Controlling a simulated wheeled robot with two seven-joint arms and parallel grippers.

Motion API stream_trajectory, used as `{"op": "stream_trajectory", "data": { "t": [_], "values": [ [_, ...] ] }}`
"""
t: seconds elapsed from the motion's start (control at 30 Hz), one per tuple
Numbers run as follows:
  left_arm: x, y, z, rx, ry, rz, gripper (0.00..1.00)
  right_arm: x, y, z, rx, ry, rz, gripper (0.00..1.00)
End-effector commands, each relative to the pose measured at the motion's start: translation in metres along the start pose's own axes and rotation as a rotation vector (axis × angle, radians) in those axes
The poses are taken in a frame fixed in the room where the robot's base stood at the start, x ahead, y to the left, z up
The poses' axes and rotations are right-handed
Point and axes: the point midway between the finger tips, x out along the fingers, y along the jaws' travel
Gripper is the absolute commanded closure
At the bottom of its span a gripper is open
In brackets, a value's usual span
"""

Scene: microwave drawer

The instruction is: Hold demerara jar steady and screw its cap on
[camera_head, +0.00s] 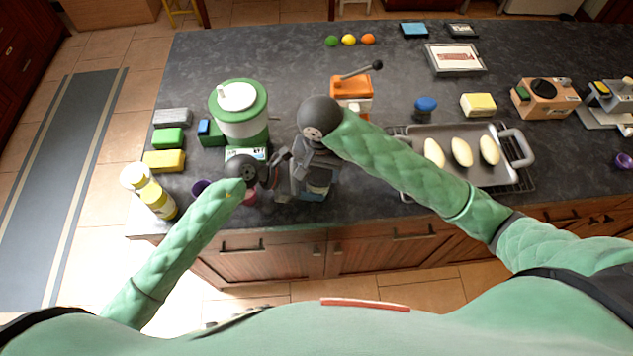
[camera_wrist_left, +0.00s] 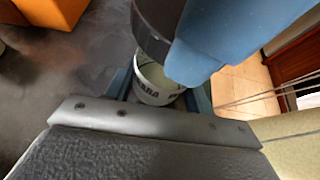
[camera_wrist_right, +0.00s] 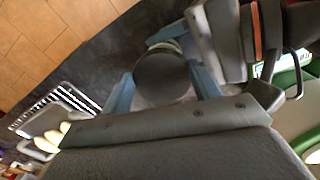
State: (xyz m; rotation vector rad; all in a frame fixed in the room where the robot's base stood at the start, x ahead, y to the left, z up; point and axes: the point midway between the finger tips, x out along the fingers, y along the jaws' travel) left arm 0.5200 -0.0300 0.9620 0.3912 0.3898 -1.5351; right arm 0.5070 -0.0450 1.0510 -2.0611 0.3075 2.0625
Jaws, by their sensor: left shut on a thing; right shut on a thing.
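The demerara jar (camera_wrist_left: 152,86) is whitish with dark lettering in the left wrist view. My left gripper (camera_wrist_left: 160,92) is shut on it, a blue finger on each side. A dark round cap (camera_wrist_right: 163,74) sits between the blue fingers of my right gripper (camera_wrist_right: 163,86), which is shut on it. In the left wrist view the cap is directly above the jar's mouth, and a right finger hides part of the rim. I cannot tell whether the threads are engaged. In the head view both grippers meet near the counter's front edge, mostly hiding the jar.
A green and white dispenser (camera_head: 240,112) stands close behind my left gripper. An orange grinder-like device (camera_head: 351,90) is behind my right gripper. A grey tray (camera_head: 465,177) with pale oval items lies under my right forearm. A yellow-labelled bottle (camera_head: 158,200) stands at the front left.

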Motion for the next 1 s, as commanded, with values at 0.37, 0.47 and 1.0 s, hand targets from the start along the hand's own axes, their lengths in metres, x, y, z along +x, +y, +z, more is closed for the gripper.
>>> {"op": "stream_trajectory", "data": {
  "t": [0.37, 0.47, 1.0],
  "values": [
    [-0.0025, 0.0023, -0.0021, -0.001, 0.003, 0.004, 0.88, 0.003, 0.0036, -0.0012, 0.21, 0.001, 0.012, 0.67],
    [-0.0025, 0.0024, -0.0025, -0.001, 0.004, 0.004, 0.88, 0.003, 0.0037, -0.0012, 0.312, 0.001, 0.012, 0.67],
    [-0.0023, 0.0026, -0.0046, -0.003, 0.007, 0.005, 0.89, 0.0035, 0.0037, -0.0002, 0.476, 0.0, 0.012, 0.24]
  ]
}}
